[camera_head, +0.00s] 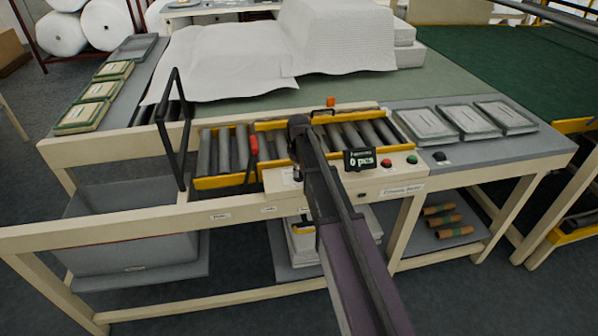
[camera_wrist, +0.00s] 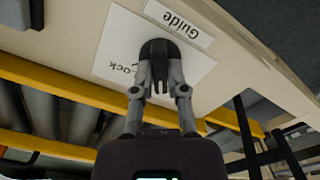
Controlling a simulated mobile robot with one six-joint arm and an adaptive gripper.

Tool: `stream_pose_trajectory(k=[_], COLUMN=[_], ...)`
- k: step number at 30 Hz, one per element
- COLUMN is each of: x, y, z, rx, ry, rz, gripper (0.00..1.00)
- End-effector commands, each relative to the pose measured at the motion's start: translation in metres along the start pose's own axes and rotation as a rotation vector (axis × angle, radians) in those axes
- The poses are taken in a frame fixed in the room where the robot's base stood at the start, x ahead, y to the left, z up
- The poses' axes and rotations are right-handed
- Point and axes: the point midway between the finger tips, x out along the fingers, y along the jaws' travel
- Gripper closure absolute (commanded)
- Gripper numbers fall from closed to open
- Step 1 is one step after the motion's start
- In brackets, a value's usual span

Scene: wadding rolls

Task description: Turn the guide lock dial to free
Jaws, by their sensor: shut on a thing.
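The guide lock dial (camera_wrist: 159,47) is a dark round knob on a white plate (camera_wrist: 112,50) in the wrist view. The plate's printed word is partly hidden and reads "ock". A "Guide" label (camera_wrist: 180,23) sits beside the plate and appears upside down. My gripper (camera_wrist: 160,88) is shut on the dial, with its two grey fingers close together over the knob's grip. The fingers hide part of the dial, so I cannot tell its setting. In the head view, the white plate (camera_head: 278,180) shows beside my arm on the beige front rail, and my arm hides the dial.
Roller sections (camera_head: 228,152) with yellow guides lie behind the rail. A red-tipped lever (camera_head: 254,146) stands left of my arm, beyond it a black upright frame (camera_head: 176,130). A counter display (camera_head: 360,160) and a red button (camera_head: 412,160) are to the right. White wadding (camera_head: 225,62) covers the bench behind.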

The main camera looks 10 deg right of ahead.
Motion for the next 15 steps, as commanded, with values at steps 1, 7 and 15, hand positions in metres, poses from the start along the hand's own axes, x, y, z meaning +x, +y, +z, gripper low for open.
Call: stream_pose_trajectory(k=[1, 7, 15], x=[0.0002, 0.0002, 0.0002], y=[-0.0008, -0.0008, -0.0008], z=[-0.0002, -0.0002, -0.0001], rx=[-0.027, -0.104, -0.133], ry=[0.000, 0.000, 0.000], rz=[-0.002, -0.002, -0.002], gripper=[1.00, 1.00, 1.00])
